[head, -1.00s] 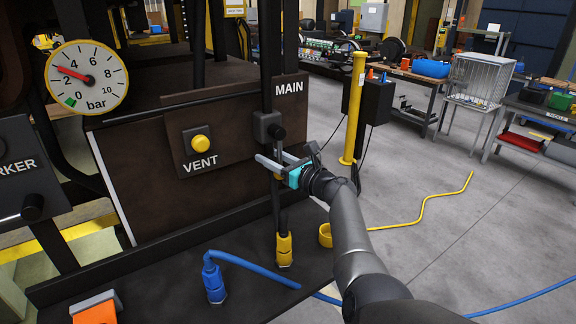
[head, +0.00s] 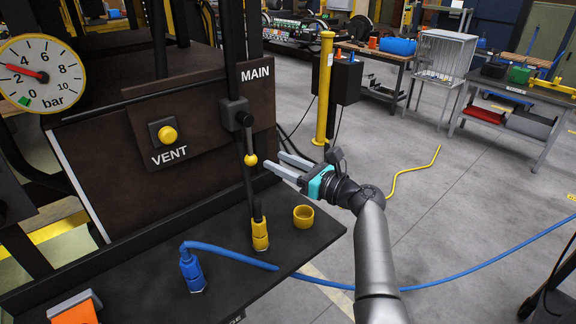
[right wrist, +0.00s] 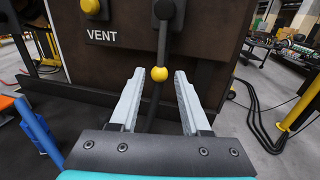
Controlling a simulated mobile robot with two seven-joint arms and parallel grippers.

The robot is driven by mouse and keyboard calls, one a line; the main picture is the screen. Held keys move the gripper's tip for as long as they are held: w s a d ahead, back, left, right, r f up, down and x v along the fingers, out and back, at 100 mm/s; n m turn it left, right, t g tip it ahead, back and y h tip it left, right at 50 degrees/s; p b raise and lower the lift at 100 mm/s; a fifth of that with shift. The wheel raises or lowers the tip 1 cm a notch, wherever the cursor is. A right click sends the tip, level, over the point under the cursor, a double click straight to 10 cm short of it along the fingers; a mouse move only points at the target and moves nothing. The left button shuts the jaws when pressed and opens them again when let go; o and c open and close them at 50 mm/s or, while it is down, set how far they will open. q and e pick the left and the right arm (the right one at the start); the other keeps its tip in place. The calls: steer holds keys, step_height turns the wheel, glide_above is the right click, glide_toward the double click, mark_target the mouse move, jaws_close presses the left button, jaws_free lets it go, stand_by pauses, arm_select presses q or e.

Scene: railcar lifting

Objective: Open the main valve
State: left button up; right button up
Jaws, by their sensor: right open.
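The main valve (head: 235,113) is a dark block on the brown panel under the word MAIN. Its short lever (head: 248,142) hangs down and ends in a yellow ball (head: 251,160). My right gripper (head: 273,160) is open and empty, just right of the ball, with its fingers pointing at it. In the right wrist view the yellow ball (right wrist: 159,74) shows between the two fingertips, apart from both. The head view shows a gap between fingertips and ball. My left gripper is not in view.
A yellow VENT button (head: 168,134) is left of the valve. Below are a yellow-ended fitting (head: 260,235), a yellow cap (head: 303,216) and a blue hose plug (head: 192,272) on the dark shelf.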

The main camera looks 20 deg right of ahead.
steer(key=shift+v, duration=0.9)
steer(key=shift+f, duration=0.1)
